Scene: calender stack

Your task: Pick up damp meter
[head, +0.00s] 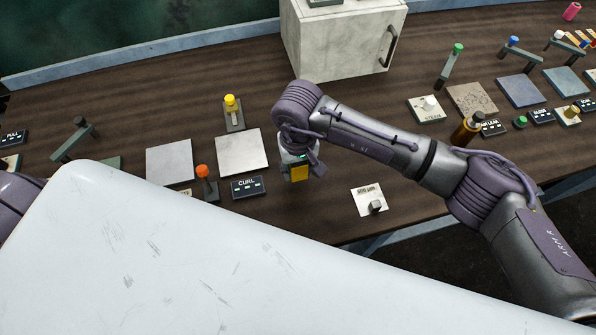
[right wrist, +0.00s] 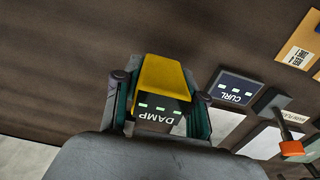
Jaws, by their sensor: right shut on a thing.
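The damp meter (right wrist: 163,78) has a yellow body and a dark face reading DAMP with several green bars. My right gripper (right wrist: 160,96) is shut on it, one finger on each side. In the head view the damp meter (head: 298,173) shows as a yellow block under my right gripper (head: 297,160), just right of the CURL meter. It seems to be above the wooden table, but the height is hard to judge. My left gripper is out of view; only a bit of the left arm shows at the left edge.
The CURL meter (head: 247,187) lies close by, with an orange-knobbed lever (head: 205,180) at its left. Pale square plates (head: 242,152) and a grey cabinet (head: 340,45) stand behind.

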